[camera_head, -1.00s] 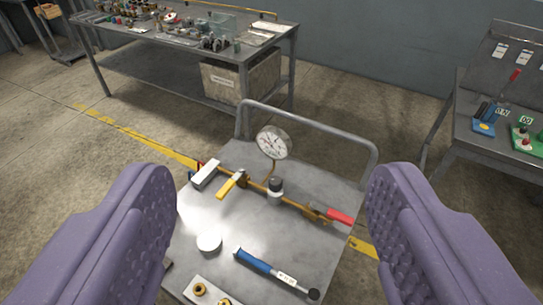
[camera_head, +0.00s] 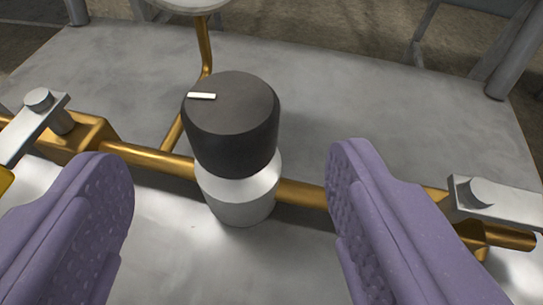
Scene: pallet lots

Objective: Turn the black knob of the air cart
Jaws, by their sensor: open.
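The black knob (camera_head: 232,125) is a dark cylinder with a white mark on its top, pointing to the left. It sits on a silver collar (camera_head: 243,190) on the brass pipe (camera_head: 150,158) of the air cart (camera_head: 330,95). My gripper (camera_head: 232,195) is open, with one purple padded finger on each side of the picture. The knob stands between the fingers' lines, slightly beyond their tips, with gaps on both sides. Neither finger touches the knob.
A valve with a silver lever (camera_head: 35,125) is on the pipe at left, and another lever (camera_head: 500,200) is at right, close to the right finger. The gauge (camera_head: 190,4) stands behind the knob, mostly cut off. The cart top behind is bare.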

